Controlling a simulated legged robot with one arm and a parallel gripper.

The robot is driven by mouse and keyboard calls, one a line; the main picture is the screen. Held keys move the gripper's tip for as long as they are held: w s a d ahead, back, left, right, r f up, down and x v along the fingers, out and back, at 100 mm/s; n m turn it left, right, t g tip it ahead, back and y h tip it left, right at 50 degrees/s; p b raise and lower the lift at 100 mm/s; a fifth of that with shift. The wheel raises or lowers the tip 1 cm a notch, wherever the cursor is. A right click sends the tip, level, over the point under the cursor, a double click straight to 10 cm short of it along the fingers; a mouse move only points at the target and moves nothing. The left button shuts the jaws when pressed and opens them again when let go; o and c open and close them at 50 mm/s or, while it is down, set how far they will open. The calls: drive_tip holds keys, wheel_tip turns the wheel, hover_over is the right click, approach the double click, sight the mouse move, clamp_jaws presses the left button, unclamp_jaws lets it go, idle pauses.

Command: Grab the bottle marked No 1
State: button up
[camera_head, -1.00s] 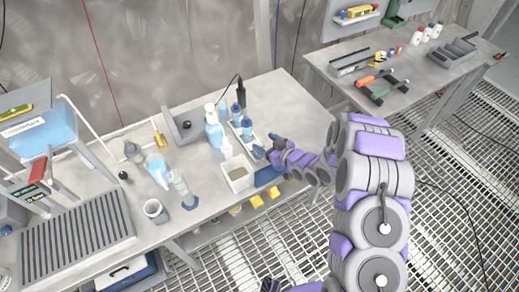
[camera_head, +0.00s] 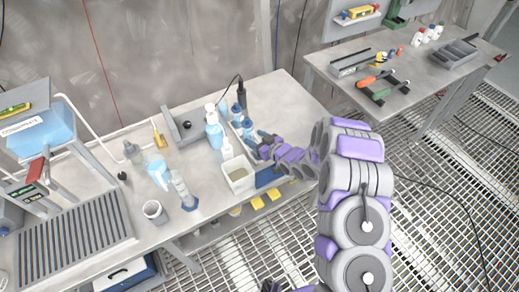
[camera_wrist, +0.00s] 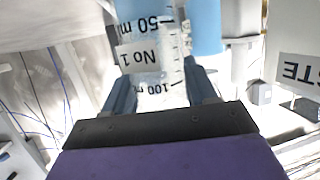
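In the wrist view a clear graduated bottle (camera_wrist: 152,42) carries a "No 1" label and 50 and 100 ml marks. My gripper (camera_wrist: 158,78) has one dark finger on each side of its lower part in the picture; its fingers look open, and I see no clear grip on it. In the head view my gripper (camera_head: 258,142) is low over the front workbench, beside the small blue-capped bottles (camera_head: 247,127) in a white rack. The "No 1" marking is too small to read there, and my gripper partly hides the rack.
A larger blue spray bottle (camera_head: 214,133) and a small white bottle (camera_head: 227,150) stand close by. The workbench (camera_head: 285,105) is clear at the back right.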

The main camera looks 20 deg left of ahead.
drive_tip(key=shift+a, duration=0.1)
drive_tip(key=c, duration=0.7)
